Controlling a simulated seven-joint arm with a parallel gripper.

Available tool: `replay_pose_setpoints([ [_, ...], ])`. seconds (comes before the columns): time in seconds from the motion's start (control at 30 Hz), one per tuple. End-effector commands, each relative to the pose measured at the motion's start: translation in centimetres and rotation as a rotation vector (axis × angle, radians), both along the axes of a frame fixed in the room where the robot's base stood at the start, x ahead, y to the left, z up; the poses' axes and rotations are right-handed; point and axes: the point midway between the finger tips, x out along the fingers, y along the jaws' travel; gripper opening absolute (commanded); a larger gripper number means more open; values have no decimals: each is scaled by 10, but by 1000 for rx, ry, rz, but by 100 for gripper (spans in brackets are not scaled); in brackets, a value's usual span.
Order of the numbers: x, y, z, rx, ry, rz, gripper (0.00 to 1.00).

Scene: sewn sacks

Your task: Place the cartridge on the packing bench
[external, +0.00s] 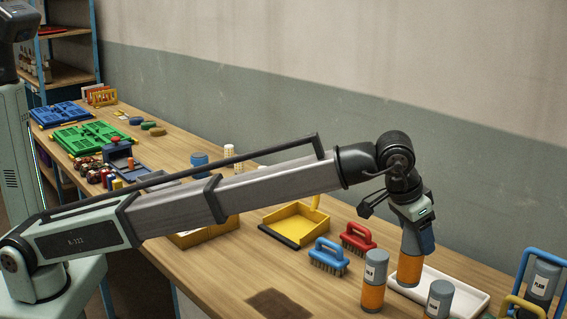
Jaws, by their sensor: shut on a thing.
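My gripper (416,222) is at the right of the external view, pointing down. It is shut on an upright cartridge (409,270) with a grey upper part and an orange lower part. The cartridge is at the left end of a white tray (462,286); I cannot tell whether its base touches anything. A similar grey and orange cartridge (374,284) stands upright on the wooden bench (335,290), just left of the held one. I cannot tell from this view whether this wooden bench is the packing bench. The fingertips are partly hidden.
Another grey cylinder (439,298) stands in front of the tray. A blue-handled carrier (541,256) with a grey canister is at the right edge. A blue brush (328,257), a red brush (357,238) and a yellow dustpan (297,223) lie to the left. Bare wood lies before the brushes.

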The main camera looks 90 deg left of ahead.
Motion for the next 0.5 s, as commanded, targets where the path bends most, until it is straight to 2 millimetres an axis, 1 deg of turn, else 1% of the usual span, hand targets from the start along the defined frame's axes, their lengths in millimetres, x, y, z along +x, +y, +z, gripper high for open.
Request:
replay_pose_setpoints([
  [0.03,-1,0,-8,1,0,0,16],
  [0.27,0,0,-28,0,0,0,16],
  [0.5,-1,0,-65,0,1,0,16],
])
